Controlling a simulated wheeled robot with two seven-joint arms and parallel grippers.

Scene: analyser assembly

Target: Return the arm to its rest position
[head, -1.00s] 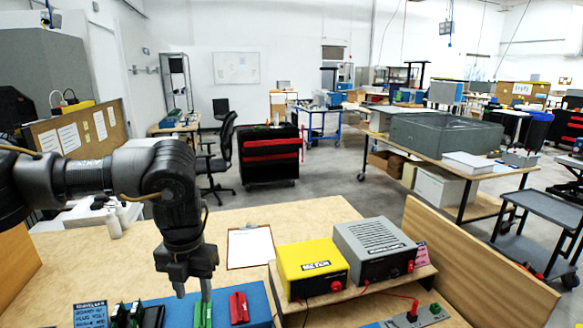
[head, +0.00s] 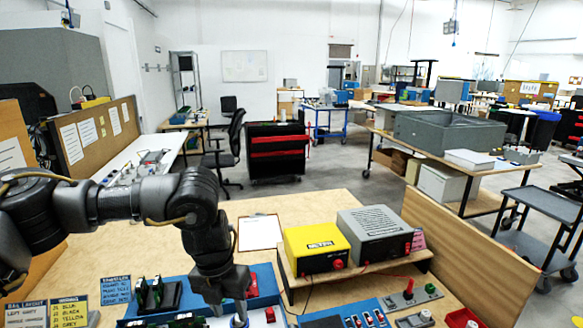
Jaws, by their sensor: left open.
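My left arm comes in from the left, and its gripper (head: 228,310) points down over the front part of the workbench (head: 345,203). The fingers are apart, with the tips near the bottom edge of the head view. They hang over a blue tray (head: 262,303) that holds red and dark parts. The gripper hides part of this tray, so I cannot tell whether the tips touch anything. Nothing shows held in it. My right gripper is not in view.
A yellow box (head: 317,248) and a grey box (head: 375,243) stand on a wooden shelf right of the gripper. A clipboard (head: 260,232) lies behind it. A wooden side board (head: 470,250) edges the bench. Label cards (head: 115,290) stand at left.

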